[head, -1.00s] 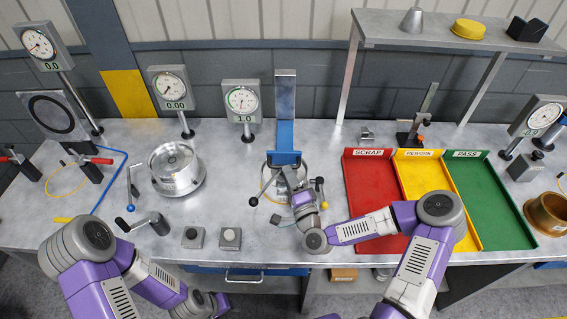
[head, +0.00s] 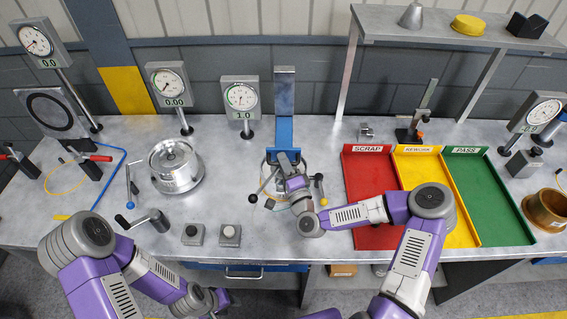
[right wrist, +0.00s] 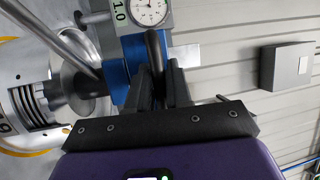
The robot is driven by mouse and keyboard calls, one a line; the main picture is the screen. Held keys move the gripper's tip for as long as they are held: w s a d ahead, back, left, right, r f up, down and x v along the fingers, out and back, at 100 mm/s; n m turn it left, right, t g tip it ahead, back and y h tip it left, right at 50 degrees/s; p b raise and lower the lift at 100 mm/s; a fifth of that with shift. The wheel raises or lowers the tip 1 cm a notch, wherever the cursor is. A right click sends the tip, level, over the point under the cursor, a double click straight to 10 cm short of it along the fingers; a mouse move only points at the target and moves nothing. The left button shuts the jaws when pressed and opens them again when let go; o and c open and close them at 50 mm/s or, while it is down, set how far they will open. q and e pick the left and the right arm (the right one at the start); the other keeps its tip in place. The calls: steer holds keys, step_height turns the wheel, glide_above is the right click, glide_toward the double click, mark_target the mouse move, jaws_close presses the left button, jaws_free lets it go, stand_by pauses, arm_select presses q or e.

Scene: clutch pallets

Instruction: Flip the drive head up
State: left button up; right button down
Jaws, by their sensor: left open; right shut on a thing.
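The drive head (head: 284,160) is a blue part on an upright metal column (head: 285,92) at the middle of the bench. Ball-ended levers stick out at its sides, and a round clutch part under it is partly hidden. My right gripper (head: 291,178) is at its front. In the right wrist view, the right gripper (right wrist: 160,85) is shut on a dark upright handle (right wrist: 154,50) beside the blue block (right wrist: 118,65). My left gripper (head: 215,299) is low at the front left, away from the drive head; its fingers are hard to make out.
Red, yellow and green trays (head: 487,200) lie right of the drive head. A round metal housing (head: 175,165), a crank (head: 145,220) and two small button boxes (head: 229,236) stand left. Gauges (head: 240,97) line the back, and a shelf (head: 460,35) overhangs the back right.

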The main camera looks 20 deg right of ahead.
step_height(320, 180, up, 8)
steer(key=p, duration=0.4)
steer(key=shift+r+p, duration=0.2)
steer(key=shift+p, duration=0.1)
steer(key=shift+r, duration=0.1)
steer(key=c, duration=1.4)
jaws_free()
steer(key=shift+s, duration=0.1)
steer(key=a+b+v, duration=0.1)
steer(key=v, duration=0.6)
steer(key=shift+s+d+f, duration=0.2)
steer(key=shift+d, duration=0.35)
